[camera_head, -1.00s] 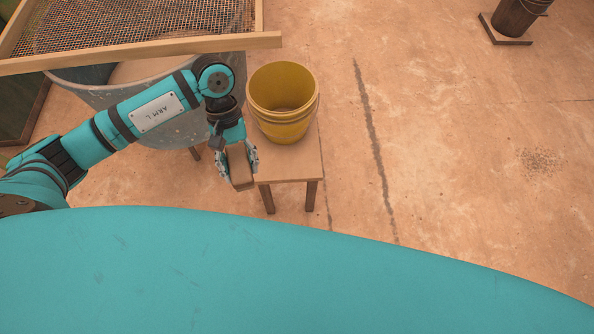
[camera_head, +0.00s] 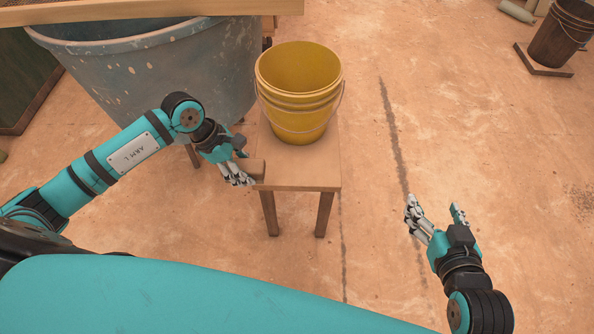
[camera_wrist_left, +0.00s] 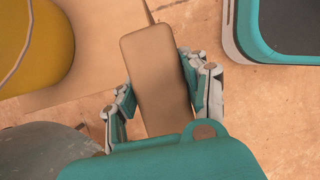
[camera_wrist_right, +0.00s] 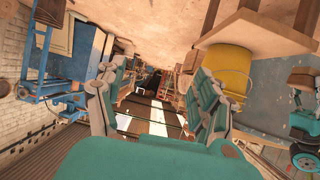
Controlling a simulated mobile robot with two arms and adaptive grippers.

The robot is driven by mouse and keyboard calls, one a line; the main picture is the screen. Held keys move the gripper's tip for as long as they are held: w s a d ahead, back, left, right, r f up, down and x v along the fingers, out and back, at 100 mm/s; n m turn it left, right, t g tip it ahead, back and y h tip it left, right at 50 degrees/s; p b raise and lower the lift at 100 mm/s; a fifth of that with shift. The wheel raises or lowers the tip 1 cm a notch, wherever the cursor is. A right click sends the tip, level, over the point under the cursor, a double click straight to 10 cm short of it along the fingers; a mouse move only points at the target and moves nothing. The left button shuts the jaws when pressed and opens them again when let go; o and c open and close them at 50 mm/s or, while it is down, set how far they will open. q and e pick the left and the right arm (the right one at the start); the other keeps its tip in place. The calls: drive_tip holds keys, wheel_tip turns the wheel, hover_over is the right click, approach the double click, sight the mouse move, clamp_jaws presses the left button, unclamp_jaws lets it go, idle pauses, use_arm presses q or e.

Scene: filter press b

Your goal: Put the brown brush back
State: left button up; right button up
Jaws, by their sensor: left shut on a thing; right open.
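The brown brush (camera_head: 252,168) is a plain tan-brown block in the head view, at the left front edge of a small wooden stool. My left gripper (camera_head: 243,174) is shut on it; the left wrist view shows the brush (camera_wrist_left: 155,75) between both fingers. Whether the brush touches the stool top is hard to tell. The yellow bucket (camera_head: 300,95) stands upright on the stool (camera_head: 315,172), behind and right of the brush. My right gripper (camera_head: 436,212) is open and empty over the floor, right of the stool.
A large blue-grey tub (camera_head: 150,70) stands left of the stool, with a wood-framed screen (camera_head: 150,10) over it. A dark brown bucket (camera_head: 562,35) stands on a board at the back right. The floor between is clear.

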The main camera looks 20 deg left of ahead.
use_arm(q)
drive_tip(key=b, duration=0.2)
approach(303, 172)
drive_tip(key=shift+w+d+f, duration=0.2)
drive_tip(key=shift+d+f, duration=0.7)
drive_tip(key=shift+f, duration=0.05)
drive_tip(key=shift+w+d, duration=0.15)
drive_tip(key=shift+d, duration=0.05)
drive_tip(key=shift+d+f, duration=0.1)
wheel_tip(303, 172, down, 3)
drive_tip(key=shift+f+b, duration=0.1)
drive_tip(key=shift+b, duration=0.55)
use_arm(e)
wheel_tip(303, 172, up, 14)
drive_tip(key=w+a+t+y, duration=0.2)
drive_tip(key=t+y, duration=0.1)
drive_tip(key=t, duration=0.6)
drive_tip(key=shift+a, duration=0.25)
use_arm(q)
drive_tip(key=shift+f, duration=0.1)
use_arm(e)
drive_tip(key=shift+s, duration=0.1)
use_arm(q)
drive_tip(key=o, duration=1.1)
use_arm(e)
drive_tip(key=shift+r+n, duration=0.2)
drive_tip(key=shift+n, duration=0.1)
